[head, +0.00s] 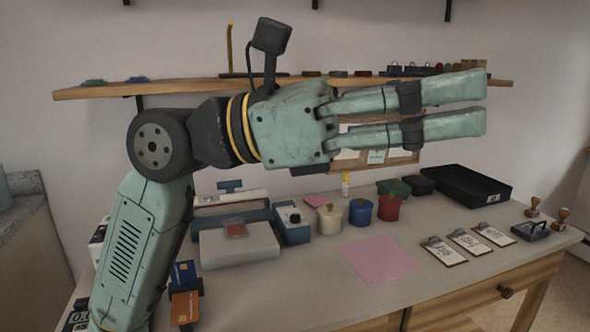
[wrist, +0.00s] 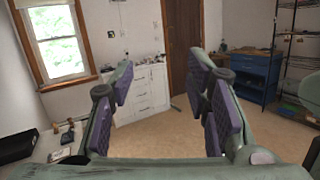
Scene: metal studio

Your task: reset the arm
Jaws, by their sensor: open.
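My arm rises from the lower left in the head view and bends to the right above the table. My gripper (head: 482,107) is held level in the air, fingers pointing right, in front of the wall shelf. Its two fingers are apart, with nothing between them. In the wrist view my gripper (wrist: 165,110) also shows open and empty, with purple pads on the fingers. The gripper touches nothing that I can see. It hides part of the shelf and of a framed board (head: 400,156) on the wall.
Below on the table (head: 310,285) stand a grey device (head: 238,250), white, blue and red pots (head: 388,207), a black tray (head: 467,186), several tags (head: 443,251) and stamps. A pink sheet (head: 382,260) lies in the middle. The wooden shelf (head: 180,87) runs behind my gripper.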

